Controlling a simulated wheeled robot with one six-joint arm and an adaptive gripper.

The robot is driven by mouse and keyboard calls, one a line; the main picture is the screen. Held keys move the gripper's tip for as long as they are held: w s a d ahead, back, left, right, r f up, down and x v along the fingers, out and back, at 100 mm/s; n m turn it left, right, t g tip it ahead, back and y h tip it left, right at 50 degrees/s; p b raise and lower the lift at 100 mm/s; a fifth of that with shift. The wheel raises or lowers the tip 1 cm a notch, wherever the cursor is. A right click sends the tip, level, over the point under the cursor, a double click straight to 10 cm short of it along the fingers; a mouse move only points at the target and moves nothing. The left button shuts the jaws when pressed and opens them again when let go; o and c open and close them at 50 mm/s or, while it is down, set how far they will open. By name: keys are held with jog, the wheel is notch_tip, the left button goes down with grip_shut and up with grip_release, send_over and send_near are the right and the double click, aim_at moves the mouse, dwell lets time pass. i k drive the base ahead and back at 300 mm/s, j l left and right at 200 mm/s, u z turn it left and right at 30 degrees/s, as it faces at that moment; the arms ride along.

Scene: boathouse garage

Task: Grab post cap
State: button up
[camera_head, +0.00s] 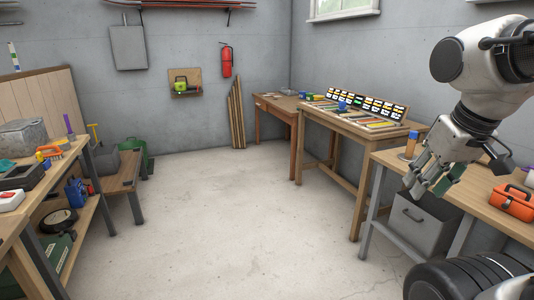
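My gripper (424,188) is at the right of the view, pointing down and to the left, over or in front of the front edge of the right-hand workbench (480,205). Its fingers are small and overlap the bench behind. A dark green piece (448,181) shows at the right finger; I cannot tell whether it is held, part of the finger, or behind it. I cannot make out a thing that is surely the post cap. An orange-brown cylinder (411,144) with a blue top stands on the bench just behind the gripper.
An orange toolbox (512,202) sits on the right bench, with a grey bin (420,224) beneath. A wooden table (362,137) with coloured rows stands farther back. Cluttered benches line the left, including a grey stone-like block (31,132). The middle floor (220,215) is clear.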

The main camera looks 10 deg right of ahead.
aim_at(413, 135)
jog(key=i+u, duration=0.15)
jog(key=i, duration=1.2)
jog(key=i+z, duration=0.5)
jog(key=i+j+z, duration=0.1)
jog(key=i+z, duration=0.35)
jog(key=i+l+z, duration=0.1)
jog(key=i+z, duration=0.25)
jog(key=i+l+z, duration=0.1)
jog(key=z, duration=0.3)
jog(key=i+z, duration=0.35)
jog(key=k+j, duration=0.05)
